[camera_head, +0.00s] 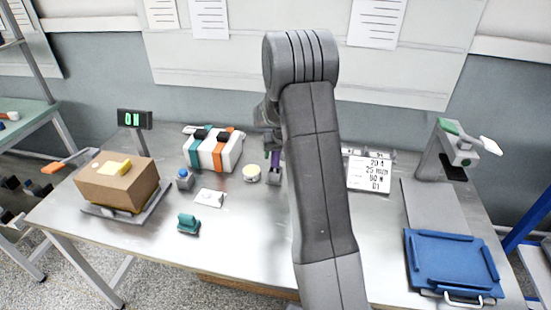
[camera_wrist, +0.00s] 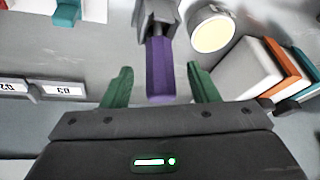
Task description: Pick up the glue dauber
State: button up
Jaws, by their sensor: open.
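A purple handle (camera_wrist: 159,68), seemingly the glue dauber's, shows in the wrist view with its far end at a grey holder-like part (camera_wrist: 157,14). Whether it stands in that part or is joined to it, I cannot tell. My gripper (camera_wrist: 160,80) is open, with one green finger on each side of the purple handle and a visible gap to both. In the head view a strip of the purple handle (camera_head: 275,166) shows beside my arm. There my arm hides most of the gripper and the handle's surroundings.
A pale round-topped pot (camera_head: 251,173) and a white box with orange and teal bands (camera_head: 213,149) stand close by. A cardboard box (camera_head: 118,184), a teal item (camera_head: 188,224) and a white plate (camera_head: 209,198) are left. A blue tray (camera_head: 452,264) lies right. The front-middle table is clear.

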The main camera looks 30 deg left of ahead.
aim_at(275, 163)
jog(key=shift+x, duration=1.4)
jog(key=c, duration=1.2)
jog(key=shift+o, duration=0.2)
